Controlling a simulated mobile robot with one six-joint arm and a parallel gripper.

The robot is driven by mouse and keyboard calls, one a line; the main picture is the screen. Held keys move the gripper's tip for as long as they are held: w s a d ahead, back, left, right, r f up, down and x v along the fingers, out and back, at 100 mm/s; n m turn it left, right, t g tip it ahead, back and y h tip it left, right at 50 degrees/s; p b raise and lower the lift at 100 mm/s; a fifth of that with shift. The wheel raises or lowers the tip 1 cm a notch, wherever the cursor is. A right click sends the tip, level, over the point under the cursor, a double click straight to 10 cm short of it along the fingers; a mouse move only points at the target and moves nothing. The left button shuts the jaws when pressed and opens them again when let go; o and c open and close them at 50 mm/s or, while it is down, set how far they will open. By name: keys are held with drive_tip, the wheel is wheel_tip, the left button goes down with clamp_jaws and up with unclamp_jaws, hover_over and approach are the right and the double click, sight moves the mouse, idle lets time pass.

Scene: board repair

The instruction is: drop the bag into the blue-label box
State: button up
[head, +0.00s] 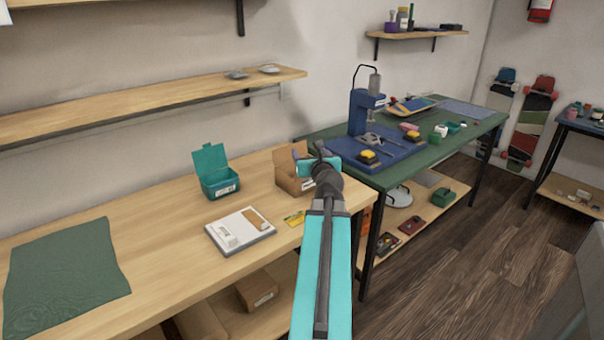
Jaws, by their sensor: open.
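An open cardboard box (287,181) stands near the right end of the wooden bench, with a small pale label on its front; the label's colour is too small to tell for sure. My gripper (307,154) is over the back right of this box, and my wrist hides part of the box and most of the jaws. It is open, and I see nothing held in it. I cannot make out a bag for certain; the inside of the box is hidden. A teal box (221,184) with its lid up and a white label stands to the left.
A white tray (228,241) with a brown piece and a yellow packet (294,218) lie in front of the boxes. A green mat (66,275) lies at the left. The green bench (440,150) with a blue press (364,112) adjoins on the right.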

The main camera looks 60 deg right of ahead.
drive_tip(key=shift+s+a+f+b, duration=0.1)
drive_tip(key=shift+s+a+b, duration=0.3)
drive_tip(key=shift+b, duration=0.1)
drive_tip(key=b+v, duration=0.2)
drive_tip(key=b, duration=0.1)
drive_tip(key=b, duration=0.4)
drive_tip(key=shift+s+a+b, duration=0.2)
drive_tip(key=shift+a+b, duration=0.1)
drive_tip(key=shift+b, duration=0.1)
drive_tip(key=b+v, duration=0.1)
drive_tip(key=b, duration=0.5)
drive_tip(key=shift+s+a+b, duration=0.2)
drive_tip(key=shift+s+b, duration=0.1)
drive_tip(key=shift+r+b+v, duration=0.2)
drive_tip(key=shift+b+v, duration=2.45)
drive_tip(key=shift+v, duration=0.15)
